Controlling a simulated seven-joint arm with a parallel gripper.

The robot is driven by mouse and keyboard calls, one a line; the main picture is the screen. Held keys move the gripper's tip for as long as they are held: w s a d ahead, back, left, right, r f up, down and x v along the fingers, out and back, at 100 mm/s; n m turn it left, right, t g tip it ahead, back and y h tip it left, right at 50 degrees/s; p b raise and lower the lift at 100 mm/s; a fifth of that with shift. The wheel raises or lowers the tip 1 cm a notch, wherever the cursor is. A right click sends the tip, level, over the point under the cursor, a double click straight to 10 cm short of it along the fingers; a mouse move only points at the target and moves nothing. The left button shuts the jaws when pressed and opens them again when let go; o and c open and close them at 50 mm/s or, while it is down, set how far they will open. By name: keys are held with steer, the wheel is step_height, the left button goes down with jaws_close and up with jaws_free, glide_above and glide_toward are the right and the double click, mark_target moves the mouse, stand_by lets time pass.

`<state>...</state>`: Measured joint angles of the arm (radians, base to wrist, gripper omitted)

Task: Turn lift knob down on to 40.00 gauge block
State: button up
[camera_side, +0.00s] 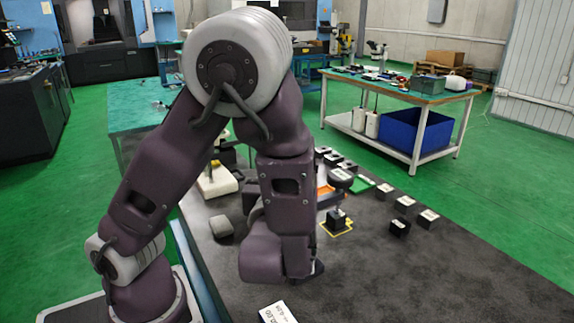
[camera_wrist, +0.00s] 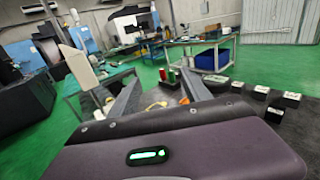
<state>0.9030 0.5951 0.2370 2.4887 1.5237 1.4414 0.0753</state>
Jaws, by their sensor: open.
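A dark round knob-like part (camera_side: 341,176) with a pale label stands just right of my arm in the side view; I cannot tell for certain that it is the lift knob. Below it, a black block (camera_side: 337,218) sits within a yellow outline on the dark table. Several black blocks with white labels, such as this one (camera_side: 404,203), stand to the right; they also show in the wrist view (camera_wrist: 261,91). Their labels are too small to read, so I cannot pick out 40.00. My gripper (camera_wrist: 158,84) is open, its fingers apart with nothing visibly held. In the side view my arm hides most of it.
The dark tabletop (camera_side: 440,275) is clear at the front right. A white labelled piece (camera_side: 278,313) lies at the near edge. A bench with a blue bin (camera_side: 414,133) stands behind.

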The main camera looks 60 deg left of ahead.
steer(key=shift+r, duration=0.6)
steer(key=d+r+n+g+y, duration=0.45)
steer(key=n+g, duration=0.25)
steer(key=g, duration=0.3)
step_height(320, 180, down, 11)
steer(key=a, duration=0.7)
steer(key=shift+a+f+h, duration=0.2)
steer(key=shift+f+h, duration=0.05)
steer(key=shift+h, duration=0.1)
steer(key=shift+c, duration=0.5)
